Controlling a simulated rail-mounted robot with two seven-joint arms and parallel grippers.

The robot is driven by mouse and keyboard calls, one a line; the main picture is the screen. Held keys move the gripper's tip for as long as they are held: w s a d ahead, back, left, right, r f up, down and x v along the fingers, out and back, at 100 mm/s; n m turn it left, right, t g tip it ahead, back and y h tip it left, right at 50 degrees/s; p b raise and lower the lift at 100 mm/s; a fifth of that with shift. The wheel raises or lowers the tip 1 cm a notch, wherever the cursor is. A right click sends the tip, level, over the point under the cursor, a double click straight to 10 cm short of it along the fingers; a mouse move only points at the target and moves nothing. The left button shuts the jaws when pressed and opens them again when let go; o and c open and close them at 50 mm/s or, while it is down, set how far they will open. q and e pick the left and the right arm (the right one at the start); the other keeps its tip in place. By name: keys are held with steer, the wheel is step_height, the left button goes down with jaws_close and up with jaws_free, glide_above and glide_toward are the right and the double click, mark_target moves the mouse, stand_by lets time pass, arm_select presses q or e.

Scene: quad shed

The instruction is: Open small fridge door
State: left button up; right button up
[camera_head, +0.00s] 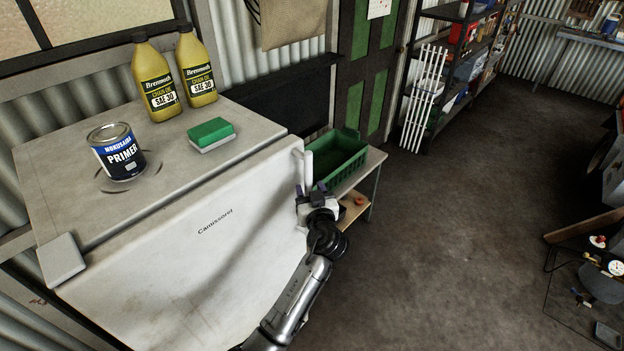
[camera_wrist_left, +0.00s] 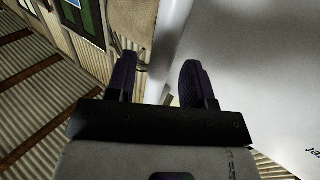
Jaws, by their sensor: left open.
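The small fridge (camera_head: 190,235) is a worn white box with a dark name on its front door. The door looks closed. A pale upright handle (camera_head: 308,168) stands at the door's right edge. My left gripper (camera_head: 311,190) is at that edge, by the lower part of the handle. In the left wrist view, the open dark fingers (camera_wrist_left: 160,80) are apart, with a pale upright edge or bar between them. The white door (camera_wrist_left: 260,70) fills the right of that view. I cannot tell whether the fingers touch the handle. My right gripper is in neither view.
On the fridge top stand a primer can (camera_head: 118,150), two yellow oil bottles (camera_head: 157,82) and a green-and-white sponge (camera_head: 211,134). A green crate (camera_head: 338,158) sits on a low bench just beyond the handle.

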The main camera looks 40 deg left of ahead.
arm_select(q)
steer(key=shift+x, duration=1)
steer(key=shift+c, duration=0.5)
jaws_close()
